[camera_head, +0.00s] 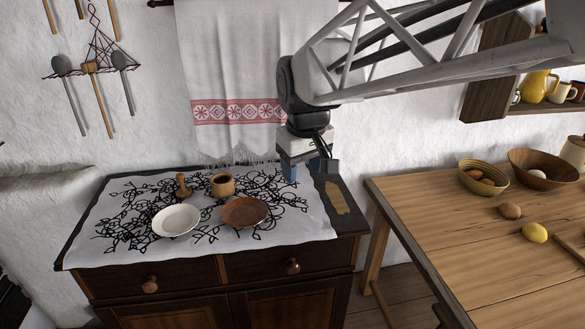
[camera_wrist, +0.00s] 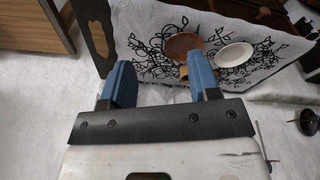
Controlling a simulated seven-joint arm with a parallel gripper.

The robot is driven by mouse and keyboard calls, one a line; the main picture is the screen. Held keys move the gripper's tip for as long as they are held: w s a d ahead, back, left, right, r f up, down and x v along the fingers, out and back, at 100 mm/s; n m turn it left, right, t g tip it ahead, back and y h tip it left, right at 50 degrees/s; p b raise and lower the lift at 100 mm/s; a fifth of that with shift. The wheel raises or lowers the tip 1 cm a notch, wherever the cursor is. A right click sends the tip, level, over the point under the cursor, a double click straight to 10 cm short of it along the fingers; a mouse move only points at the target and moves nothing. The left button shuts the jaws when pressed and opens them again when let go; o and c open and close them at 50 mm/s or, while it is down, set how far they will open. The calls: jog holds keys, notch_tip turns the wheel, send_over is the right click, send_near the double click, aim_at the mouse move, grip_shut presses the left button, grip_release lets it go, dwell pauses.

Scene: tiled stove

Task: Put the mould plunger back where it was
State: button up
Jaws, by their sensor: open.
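The mould plunger (camera_head: 183,187), a small turned wooden piece with a knob on top, stands upright on the white cloth at the back left of the dresser top. A round wooden mould cup (camera_head: 222,185) with a dark opening stands just right of it, apart from it. In the wrist view part of a wooden piece, likely the cup (camera_wrist: 184,73), shows beside one finger; I cannot make out the plunger there. My gripper (camera_head: 304,172) is open and empty above the back right of the dresser, well right of both pieces; its blue fingers (camera_wrist: 158,68) stand wide apart.
A white plate (camera_head: 176,220) and a brown plate (camera_head: 244,211) lie in front of the two pieces. The cloth's right part is clear. A towel (camera_head: 235,75) hangs on the wall behind. A table (camera_head: 480,250) with bowls, a lemon and a potato-like item stands at right.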

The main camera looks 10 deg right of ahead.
jog(key=s+d+f+m, duration=0.2)
jog(key=s+d+f, duration=0.1)
jog(key=s, duration=0.6)
jog(key=s+d+f+m, duration=0.2)
jog(key=s+d+f, duration=0.1)
jog(key=s, duration=0.7)
jog(key=shift+f+t, duration=0.4)
jog(key=shift+f, duration=0.05)
